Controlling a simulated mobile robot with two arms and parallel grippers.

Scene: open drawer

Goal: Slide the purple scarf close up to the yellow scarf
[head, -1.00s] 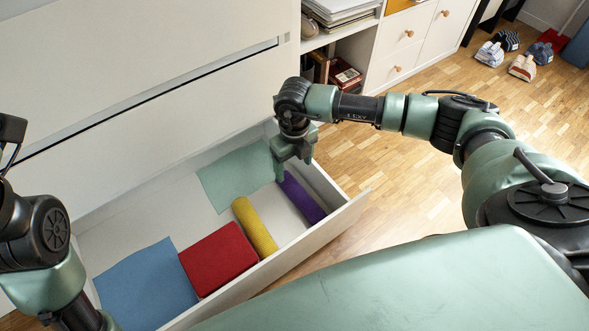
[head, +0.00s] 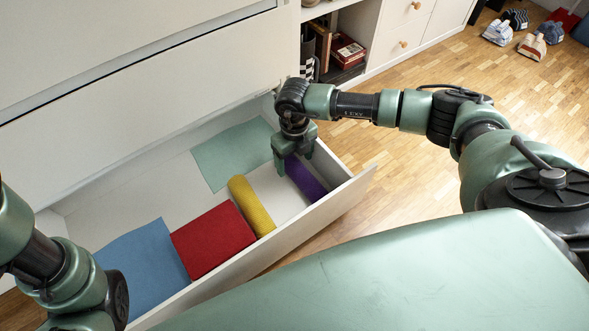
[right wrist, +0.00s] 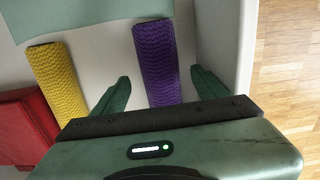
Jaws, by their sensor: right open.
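The purple scarf (head: 306,180) is a rolled, ribbed cylinder lying in the open drawer, near its right end. It also shows in the right wrist view (right wrist: 155,60). The yellow scarf (head: 250,205) is a similar roll to its left, with a strip of bare drawer floor between them; the right wrist view shows it too (right wrist: 58,85). My right gripper (head: 294,158) is over the far part of the purple scarf. Its jaws are open, one finger on each side of the roll in the right wrist view (right wrist: 160,78). My left gripper is out of view.
A red folded cloth (head: 213,240) lies left of the yellow scarf, and a blue cloth (head: 145,262) lies farther left. A flat green cloth (head: 232,153) lies behind the yellow scarf. The drawer's right wall (right wrist: 240,45) stands close beside my gripper's right finger.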

